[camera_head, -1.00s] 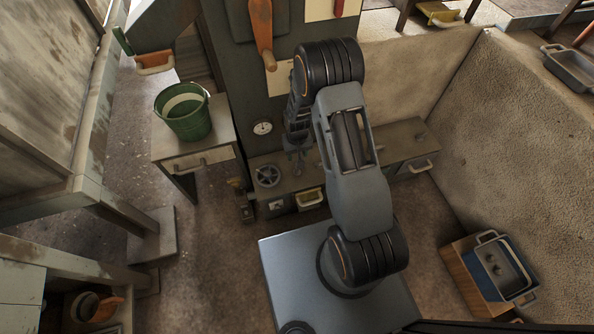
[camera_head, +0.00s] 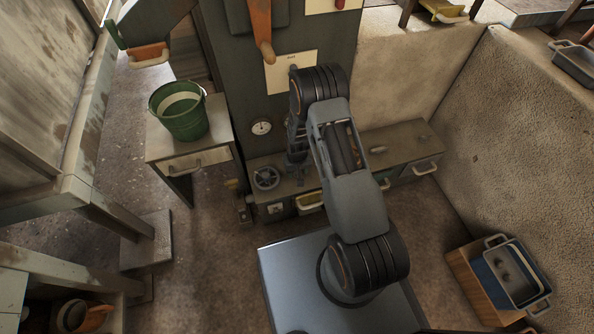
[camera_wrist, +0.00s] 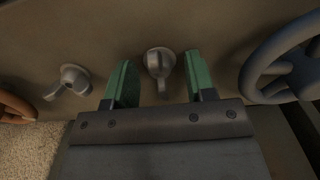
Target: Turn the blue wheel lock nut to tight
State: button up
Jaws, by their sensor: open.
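My gripper (camera_wrist: 161,75) is open, with green-padded fingers on either side of a small grey knob-like fitting (camera_wrist: 159,62) in the wrist view. I cannot tell whether the fingers touch it. A second grey fitting with a lever-like arm (camera_wrist: 72,79) lies to the left. A grey spoked wheel (camera_wrist: 285,62) is at the right; what looks like the same wheel shows on the low bench in the head view (camera_head: 266,177). No part looks clearly blue, so I cannot tell which fitting is the blue wheel's lock nut. In the head view my arm partly hides my gripper.
A brown-orange rim (camera_wrist: 14,107) shows at the wrist view's left edge. In the head view, the low bench (camera_head: 405,145) has drawers with handles. A dark upright panel with a gauge (camera_head: 261,126) rises behind it. A green bucket (camera_head: 180,110) stands on a side table at left.

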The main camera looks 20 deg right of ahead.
jog(key=c, duration=0.9)
jog(key=shift+m, duration=0.3)
jog(key=m, duration=0.3)
jog(key=shift+m, duration=0.4)
jog(key=m, duration=0.4)
jog(key=shift+m+p, duration=0.3)
jog(key=shift+p, duration=0.05)
jog(key=m, duration=0.8)
jog(key=shift+m, duration=0.4)
